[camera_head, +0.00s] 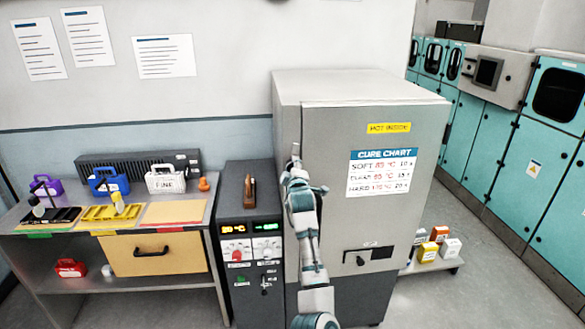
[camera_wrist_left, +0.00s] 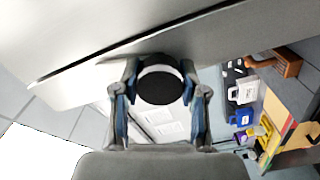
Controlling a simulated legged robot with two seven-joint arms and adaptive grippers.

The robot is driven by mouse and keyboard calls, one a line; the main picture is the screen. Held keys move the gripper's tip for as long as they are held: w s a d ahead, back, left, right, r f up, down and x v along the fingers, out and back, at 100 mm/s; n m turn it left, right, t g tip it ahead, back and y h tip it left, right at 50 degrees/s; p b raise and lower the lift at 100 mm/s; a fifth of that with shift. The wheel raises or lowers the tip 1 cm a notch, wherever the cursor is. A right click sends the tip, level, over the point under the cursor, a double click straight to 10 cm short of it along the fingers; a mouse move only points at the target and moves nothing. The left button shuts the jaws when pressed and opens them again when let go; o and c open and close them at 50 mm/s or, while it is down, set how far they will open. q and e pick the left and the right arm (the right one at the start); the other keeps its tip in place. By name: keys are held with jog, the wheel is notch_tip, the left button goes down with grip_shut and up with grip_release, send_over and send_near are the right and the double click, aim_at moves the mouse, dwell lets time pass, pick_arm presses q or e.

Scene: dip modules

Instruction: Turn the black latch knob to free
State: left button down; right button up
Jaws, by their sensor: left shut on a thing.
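My left gripper (camera_head: 295,156) reaches up to the upper left front of the grey oven (camera_head: 335,200), with my forearm in front of its left door edge. In the left wrist view the two fingers (camera_wrist_left: 160,72) are closed on either side of a round black knob (camera_wrist_left: 161,88) with a pale band. The knob is next to the grey metal edge. In the head view I cannot make this knob out behind the gripper. My right gripper is not in view.
A small black latch plate (camera_head: 371,255) is low on the oven front. A dark control box (camera_head: 250,240) with displays and knobs stands left of the oven. Small cartons (camera_head: 438,234) stand on the right.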

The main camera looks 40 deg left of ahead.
pick_arm(q)
jog(key=shift+w+d+f+n, duration=0.1)
jog(key=shift+n, duration=0.55)
jog(key=shift+w+d+f+n, duration=0.1)
jog(key=shift+n, duration=0.55)
jog(key=shift+s+a, duration=0.1)
jog(key=c, duration=1.1)
grip_release()
jog(key=o, duration=0.4)
jog(key=shift+o, duration=0.4)
jog(key=shift+w+a+f, duration=0.1)
jog(key=shift+w, duration=0.15)
jog(key=shift+s+a, duration=0.1)
jog(key=shift+s, duration=0.1)
